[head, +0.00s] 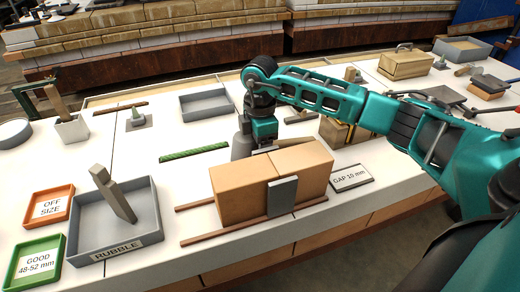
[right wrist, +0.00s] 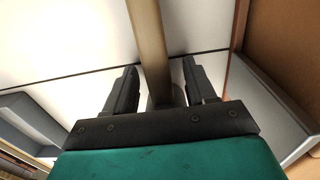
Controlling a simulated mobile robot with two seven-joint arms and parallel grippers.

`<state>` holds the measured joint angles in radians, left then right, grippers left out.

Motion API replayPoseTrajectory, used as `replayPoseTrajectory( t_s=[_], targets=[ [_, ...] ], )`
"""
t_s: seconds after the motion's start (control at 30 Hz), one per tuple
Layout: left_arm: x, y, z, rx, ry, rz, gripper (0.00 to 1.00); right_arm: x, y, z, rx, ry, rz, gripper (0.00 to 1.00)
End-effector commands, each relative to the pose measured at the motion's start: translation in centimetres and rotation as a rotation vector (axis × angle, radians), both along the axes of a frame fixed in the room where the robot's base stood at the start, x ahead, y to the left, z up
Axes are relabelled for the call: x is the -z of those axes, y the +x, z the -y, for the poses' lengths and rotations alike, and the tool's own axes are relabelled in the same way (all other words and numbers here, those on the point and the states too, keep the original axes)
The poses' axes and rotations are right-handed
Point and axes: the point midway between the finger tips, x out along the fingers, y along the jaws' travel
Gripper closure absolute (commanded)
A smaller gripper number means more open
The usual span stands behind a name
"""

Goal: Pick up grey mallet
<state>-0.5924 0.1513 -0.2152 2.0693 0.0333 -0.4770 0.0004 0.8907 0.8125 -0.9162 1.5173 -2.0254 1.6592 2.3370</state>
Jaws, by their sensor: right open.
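A tan wooden handle (right wrist: 150,45) runs down from the top of the right wrist view into the space between my right gripper's fingers (right wrist: 161,88). A dark grey part at its lower end is mostly hidden by the gripper body; it looks like the mallet's head. The fingers are open, one on each side, with gaps to the handle. In the head view my right gripper (head: 258,146) is low behind the tan blocks. My left gripper is not in view.
Two tan blocks (head: 238,193) with a grey plate stand in front of the gripper on brown strips. A rubble tray (head: 155,205), orange tray (head: 52,190) and green tray (head: 60,250) lie left. An empty grey tray (head: 182,105) is behind. A gap card (head: 352,178) lies right.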

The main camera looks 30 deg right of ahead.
Motion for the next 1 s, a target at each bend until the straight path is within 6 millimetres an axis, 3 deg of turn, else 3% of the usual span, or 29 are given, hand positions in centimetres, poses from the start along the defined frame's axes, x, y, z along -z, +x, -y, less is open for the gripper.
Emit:
replayPoseTrajectory(
  t_s=[0.17, 0.73, 1.0],
  targets=[
    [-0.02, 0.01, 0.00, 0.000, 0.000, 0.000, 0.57, -0.02, 0.02, -0.01, -0.001, 0.000, 0.001, 0.45],
    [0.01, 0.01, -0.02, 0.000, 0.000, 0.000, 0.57, -0.06, 0.01, -0.01, -0.001, 0.000, 0.001, 0.98],
    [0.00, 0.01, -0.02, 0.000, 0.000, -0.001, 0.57, -0.18, 0.06, -0.01, -0.001, 0.000, 0.003, 1.00]
  ],
)
